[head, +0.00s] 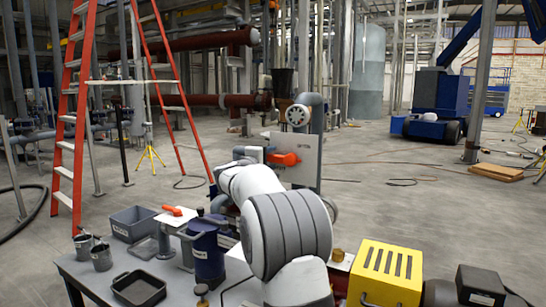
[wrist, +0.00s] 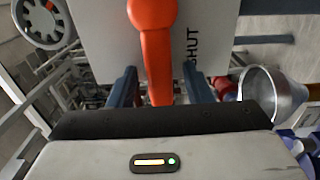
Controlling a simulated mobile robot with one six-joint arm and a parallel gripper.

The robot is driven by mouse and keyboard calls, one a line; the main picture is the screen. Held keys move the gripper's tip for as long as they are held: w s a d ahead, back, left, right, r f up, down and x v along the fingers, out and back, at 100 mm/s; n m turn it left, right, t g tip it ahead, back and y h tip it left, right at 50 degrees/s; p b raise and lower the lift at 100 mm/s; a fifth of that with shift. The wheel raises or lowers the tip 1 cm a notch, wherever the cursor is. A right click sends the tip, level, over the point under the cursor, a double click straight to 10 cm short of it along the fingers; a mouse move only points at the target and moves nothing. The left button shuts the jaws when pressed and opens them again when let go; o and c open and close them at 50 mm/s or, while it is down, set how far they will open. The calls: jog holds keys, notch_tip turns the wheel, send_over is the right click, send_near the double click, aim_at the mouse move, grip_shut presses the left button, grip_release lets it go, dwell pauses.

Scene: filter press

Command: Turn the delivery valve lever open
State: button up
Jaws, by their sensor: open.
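The orange valve lever (head: 285,158) is mounted on a white plate (head: 303,172) beyond my arm. In the wrist view the lever (wrist: 153,45) runs nearly upright in the picture across the plate (wrist: 100,40), with the word SHUT printed to its right. My gripper (wrist: 163,82) is open, with one dark blue finger on each side of the lever's lower part. Gaps show between lever and fingers, so I see no grip on it. In the head view my gripper (head: 251,154) is just left of the lever and partly hidden by my wrist.
A second orange lever (head: 172,211) sits on a small white plate above the grey table. The table holds a grey bin (head: 133,223), a black tray (head: 139,289) and a blue container (head: 208,255). A metal funnel (wrist: 275,93) is right of my gripper. A yellow box (head: 387,272) stands front right.

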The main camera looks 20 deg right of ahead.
jog(key=shift+w+d, duration=0.4)
jog(key=shift+d, duration=0.15)
grip_shut()
